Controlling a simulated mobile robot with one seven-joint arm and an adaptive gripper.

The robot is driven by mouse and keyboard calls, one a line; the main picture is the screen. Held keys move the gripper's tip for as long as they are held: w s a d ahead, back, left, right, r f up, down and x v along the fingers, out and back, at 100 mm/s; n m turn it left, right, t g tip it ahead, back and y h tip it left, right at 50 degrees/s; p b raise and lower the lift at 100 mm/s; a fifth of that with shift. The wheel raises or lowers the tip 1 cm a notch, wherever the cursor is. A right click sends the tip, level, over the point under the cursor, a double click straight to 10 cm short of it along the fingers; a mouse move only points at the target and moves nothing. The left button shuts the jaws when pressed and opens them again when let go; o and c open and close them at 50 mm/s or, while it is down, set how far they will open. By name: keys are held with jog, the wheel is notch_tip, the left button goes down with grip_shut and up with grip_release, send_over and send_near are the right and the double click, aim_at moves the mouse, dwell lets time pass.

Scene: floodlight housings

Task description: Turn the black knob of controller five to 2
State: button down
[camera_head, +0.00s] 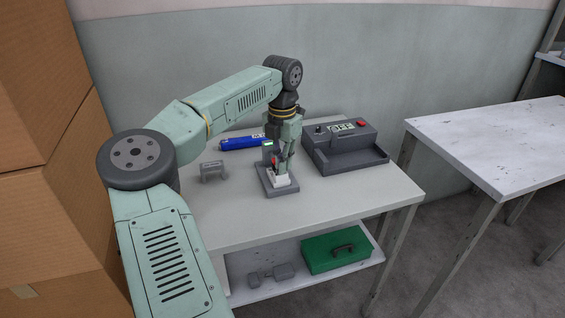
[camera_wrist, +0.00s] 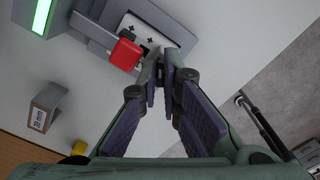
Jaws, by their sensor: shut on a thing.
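A grey control box (camera_head: 343,150) with a lit display, a red button and a small black knob (camera_head: 319,130) stands at the right of the table. I cannot read a controller number on it, and its display is too small to read surely. My gripper (camera_head: 281,172) points down over a different device, a grey base (camera_head: 266,190) with a white block (camera_head: 283,183), left of that box. In the wrist view my fingertips (camera_wrist: 165,74) nearly meet beside the white plate (camera_wrist: 145,33) and a red part (camera_wrist: 126,54). What they hold is hidden between them.
A blue cylinder (camera_head: 240,142) lies behind the gripper, and a small grey bracket (camera_head: 213,171) stands to the left. A green case (camera_head: 335,252) is on the lower shelf. Cardboard boxes (camera_head: 45,200) stand at the left. The table's front right is clear. Another table (camera_head: 490,140) is at the right.

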jog(key=shift+n, duration=1)
jog(key=c, duration=1.8)
grip_release()
jog(key=shift+o, duration=0.2)
jog(key=shift+r, duration=4)
